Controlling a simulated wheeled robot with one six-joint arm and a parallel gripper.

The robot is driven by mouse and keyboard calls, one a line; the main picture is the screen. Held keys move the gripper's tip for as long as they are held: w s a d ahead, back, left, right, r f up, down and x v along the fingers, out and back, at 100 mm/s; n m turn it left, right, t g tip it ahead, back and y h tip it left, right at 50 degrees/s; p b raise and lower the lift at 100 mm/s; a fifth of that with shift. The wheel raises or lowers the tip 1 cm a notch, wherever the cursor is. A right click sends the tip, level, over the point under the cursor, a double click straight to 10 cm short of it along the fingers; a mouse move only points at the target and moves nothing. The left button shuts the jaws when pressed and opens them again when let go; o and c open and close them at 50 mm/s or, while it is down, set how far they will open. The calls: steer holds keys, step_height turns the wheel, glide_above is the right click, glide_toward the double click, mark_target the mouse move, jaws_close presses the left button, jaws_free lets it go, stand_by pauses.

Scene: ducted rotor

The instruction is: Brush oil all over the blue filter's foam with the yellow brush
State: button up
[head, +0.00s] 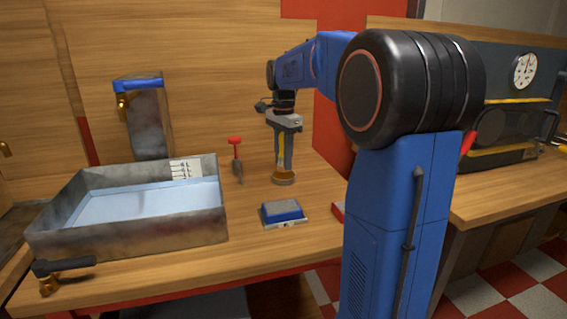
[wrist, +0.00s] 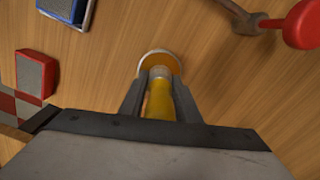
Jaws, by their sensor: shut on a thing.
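My gripper (head: 284,160) points down over the wooden bench and is shut on the yellow brush (wrist: 160,103), whose handle lies between the two fingers in the wrist view. The brush's lower end reaches a small round dish with amber contents (wrist: 147,63); the dish also shows under the gripper in the head view (head: 284,179). I cannot tell how deep the brush end sits. The blue filter (head: 282,210) lies on the bench nearer the camera, with grey foam facing up. Its edge shows at top left of the wrist view (wrist: 70,9).
A red block with a grey top (wrist: 35,73) lies beside the blue filter, mostly hidden behind my arm in the head view. A red-headed tool (head: 235,152) stands left of the gripper. A large metal tray (head: 130,238) fills the bench's left. Bare wood separates dish and filter.

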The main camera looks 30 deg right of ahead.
steer(key=shift+r, duration=2.5)
steer(key=shift+s, duration=0.15)
